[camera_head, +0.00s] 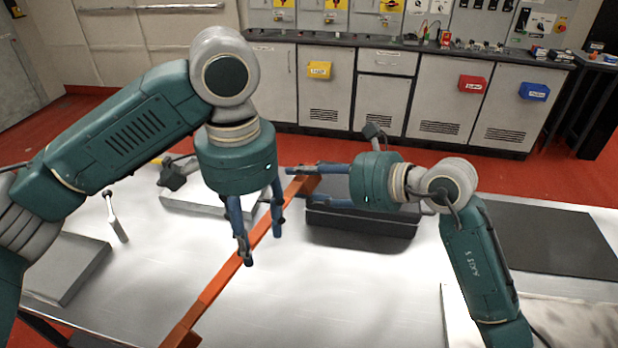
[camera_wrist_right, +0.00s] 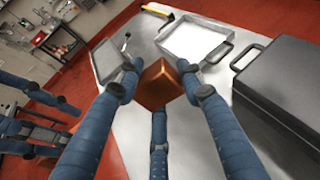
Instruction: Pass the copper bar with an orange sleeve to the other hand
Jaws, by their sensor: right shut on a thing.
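The copper bar with an orange sleeve (camera_head: 217,287) runs slantwise over the white bench in the head view, from the near edge up to my right gripper. My right gripper (camera_head: 305,183), coming from the right, is shut on its far end. In the right wrist view the copper end (camera_wrist_right: 158,86) sits between the fingers of my right gripper (camera_wrist_right: 160,95). My left gripper (camera_head: 262,248) points down at the bar's middle part, its fingers apart on either side of the bar. It looks open; whether a finger touches the bar is unclear.
A dark case (camera_head: 360,235) stands under my right gripper. A grey tray (camera_head: 195,203) with a tool lies behind my left gripper. A grey box (camera_head: 68,268) is at the left, a black mat (camera_head: 560,242) at the right.

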